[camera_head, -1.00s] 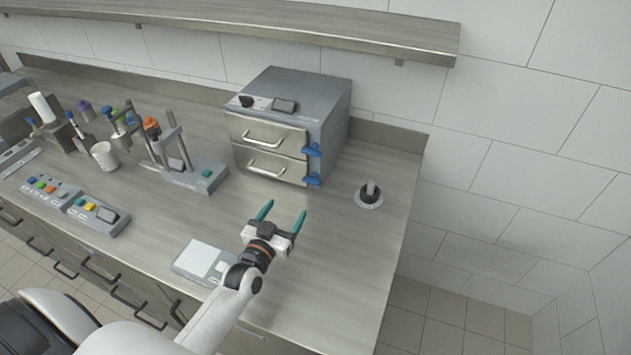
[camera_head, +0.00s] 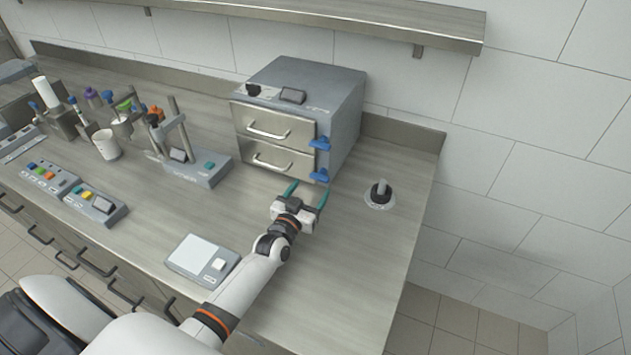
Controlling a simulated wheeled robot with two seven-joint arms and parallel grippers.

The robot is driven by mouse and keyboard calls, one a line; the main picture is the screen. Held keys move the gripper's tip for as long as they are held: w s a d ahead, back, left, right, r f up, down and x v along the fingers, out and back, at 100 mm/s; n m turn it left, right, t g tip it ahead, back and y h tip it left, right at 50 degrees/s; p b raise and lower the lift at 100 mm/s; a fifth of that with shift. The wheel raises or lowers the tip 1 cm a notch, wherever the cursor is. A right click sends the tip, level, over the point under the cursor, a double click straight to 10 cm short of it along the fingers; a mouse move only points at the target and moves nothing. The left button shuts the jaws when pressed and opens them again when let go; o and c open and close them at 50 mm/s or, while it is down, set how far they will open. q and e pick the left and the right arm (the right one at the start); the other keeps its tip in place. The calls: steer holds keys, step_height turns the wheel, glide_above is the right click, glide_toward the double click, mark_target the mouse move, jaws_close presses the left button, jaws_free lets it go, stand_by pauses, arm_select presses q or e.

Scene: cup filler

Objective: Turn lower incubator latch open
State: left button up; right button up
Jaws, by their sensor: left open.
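The grey incubator (camera_head: 343,112) stands at the back of the counter with two drawers, one above the other. The upper latch (camera_head: 320,144) and the lower latch (camera_head: 319,176) are blue and sit at the right edge of the drawer fronts. My left gripper (camera_head: 306,191) is open and empty, with its teal fingers pointing at the incubator. The right fingertip is just below and beside the lower latch; I cannot tell whether they touch. My right gripper is out of view.
A black knob on a round base (camera_head: 379,194) stands on the counter to the right. A white-topped scale (camera_head: 197,256) lies at the front. A stand with a grey base (camera_head: 203,170) is to the left.

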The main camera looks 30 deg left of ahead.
mark_target(318, 179)
arm_select(q)
steer(key=shift+w+a, duration=0.2)
steer(key=shift+w, duration=1.95)
steer(key=shift+c, duration=0.4)
steer(key=c, duration=0.9)
